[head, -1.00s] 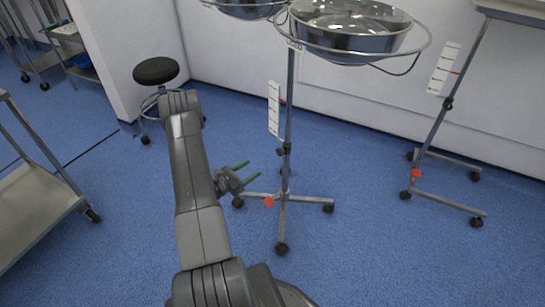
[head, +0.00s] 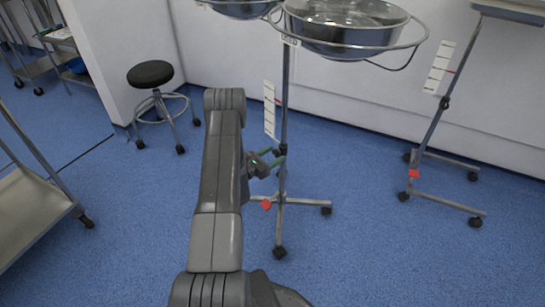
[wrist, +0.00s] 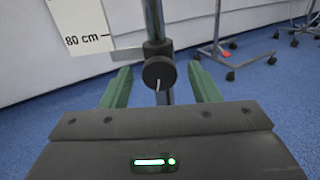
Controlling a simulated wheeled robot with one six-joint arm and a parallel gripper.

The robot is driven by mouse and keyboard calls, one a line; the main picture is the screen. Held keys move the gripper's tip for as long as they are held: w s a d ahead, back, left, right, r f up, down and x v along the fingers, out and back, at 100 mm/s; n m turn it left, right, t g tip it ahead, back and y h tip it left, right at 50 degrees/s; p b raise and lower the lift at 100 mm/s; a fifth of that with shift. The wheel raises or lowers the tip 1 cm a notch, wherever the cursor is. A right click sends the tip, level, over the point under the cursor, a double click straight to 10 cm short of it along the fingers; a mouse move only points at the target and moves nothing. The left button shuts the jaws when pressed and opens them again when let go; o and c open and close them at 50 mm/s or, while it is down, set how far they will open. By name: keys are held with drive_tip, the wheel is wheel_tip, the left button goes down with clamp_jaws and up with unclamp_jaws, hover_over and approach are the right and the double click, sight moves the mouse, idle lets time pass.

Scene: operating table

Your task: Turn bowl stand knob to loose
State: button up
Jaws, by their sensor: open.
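The bowl stand (head: 284,110) is a grey metal pole on a wheeled base, with steel bowls (head: 345,28) held in rings at its top. Its knob (wrist: 159,72) is round and black with a pale line pointing down, on the pole in the wrist view. The knob is small and dark in the head view (head: 281,151). My gripper (wrist: 161,82) has green fingers, open, one on each side of the knob with gaps to both. In the head view my gripper (head: 279,158) is at the pole, at about the knob's height.
A white height scale (wrist: 80,22) marked 80 cm hangs left of the pole. A red tag (head: 266,205) is low on the stand. Another wheeled stand (head: 437,125) is at the right, a stool (head: 150,75) at the left, and a steel cart (head: 30,215) at the left edge.

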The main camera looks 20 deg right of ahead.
drive_tip(key=c, duration=1)
drive_tip(key=shift+o, duration=0.2)
drive_tip(key=shift+n+b, duration=0.5)
drive_tip(key=shift+n, duration=1.1)
drive_tip(key=o, duration=1)
drive_tip(key=shift+c, duration=0.2)
drive_tip(key=p+v, duration=0.2)
drive_tip(key=v, duration=1.2)
drive_tip(key=shift+p, duration=0.3)
drive_tip(key=shift+w+d, duration=0.1)
